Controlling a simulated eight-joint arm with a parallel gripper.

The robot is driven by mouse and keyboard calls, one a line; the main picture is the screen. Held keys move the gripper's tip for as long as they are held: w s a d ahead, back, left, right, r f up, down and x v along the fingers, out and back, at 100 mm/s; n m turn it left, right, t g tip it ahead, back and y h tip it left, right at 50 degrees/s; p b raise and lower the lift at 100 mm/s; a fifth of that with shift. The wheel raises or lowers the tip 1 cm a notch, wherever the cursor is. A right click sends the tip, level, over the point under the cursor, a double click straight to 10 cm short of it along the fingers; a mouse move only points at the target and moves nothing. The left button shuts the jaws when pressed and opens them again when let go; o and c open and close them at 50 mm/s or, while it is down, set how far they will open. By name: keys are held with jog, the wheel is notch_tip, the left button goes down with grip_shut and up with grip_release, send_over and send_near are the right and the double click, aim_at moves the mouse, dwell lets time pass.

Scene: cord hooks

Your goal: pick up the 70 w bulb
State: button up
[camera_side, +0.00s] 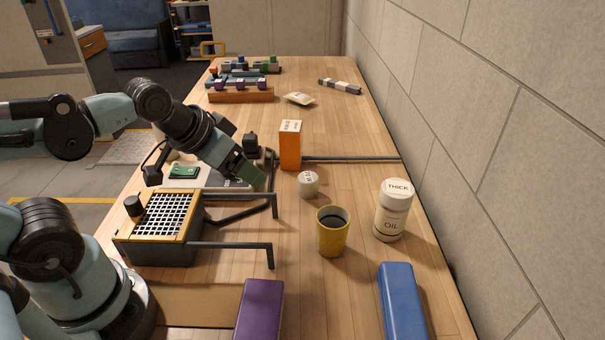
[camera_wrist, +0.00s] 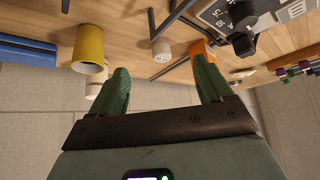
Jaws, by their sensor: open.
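A short pale cylinder (camera_side: 308,183) with lettering on its top stands on the wooden table; it looks like the 70 w bulb, but its lettering is too small to read surely. It also shows in the wrist view as a small white cylinder (camera_wrist: 161,49), beyond and between my fingertips. My gripper (camera_side: 256,178) is to its left in the side view, apart from it and tilted. In the wrist view my gripper (camera_wrist: 160,65) has its two green fingers spread wide with nothing between them.
An orange box (camera_side: 290,147) stands just behind the cylinder. A yellow cup (camera_side: 332,236) and an oil jar (camera_side: 392,215) stand in front and to the right. Dark hook rods (camera_side: 235,246) reach out from a grille-topped box (camera_side: 160,222). A blue case (camera_side: 402,302) and purple case (camera_side: 260,310) lie nearest.

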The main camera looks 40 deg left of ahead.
jog(key=shift+w, duration=0.1)
jog(key=n+g+h, duration=0.2)
jog(key=n+h, duration=0.6)
jog(key=n, duration=0.9)
send_over(305, 177)
jog(key=s+a, duration=0.1)
jog(key=s, duration=0.3)
notch_tip(305, 177, down, 6)
jog(key=r, duration=0.1)
jog(key=f+n+h, duration=0.1)
jog(key=w+a+f+n+h, duration=0.1)
jog(key=n, duration=0.1)
jog(key=w+a+f+n+h, duration=0.1)
jog(key=f+n, duration=0.1)
jog(key=shift+a+t, duration=0.2)
jog(key=shift+t, duration=0.2)
jog(key=shift+a+f+n+h, duration=0.3)
jog(key=shift+f+n+h, duration=0.2)
jog(key=shift+f+n, duration=0.1)
jog(key=shift+x, duration=3.75)
jog(key=shift+r, duration=0.1)
jog(key=c, duration=1.1)
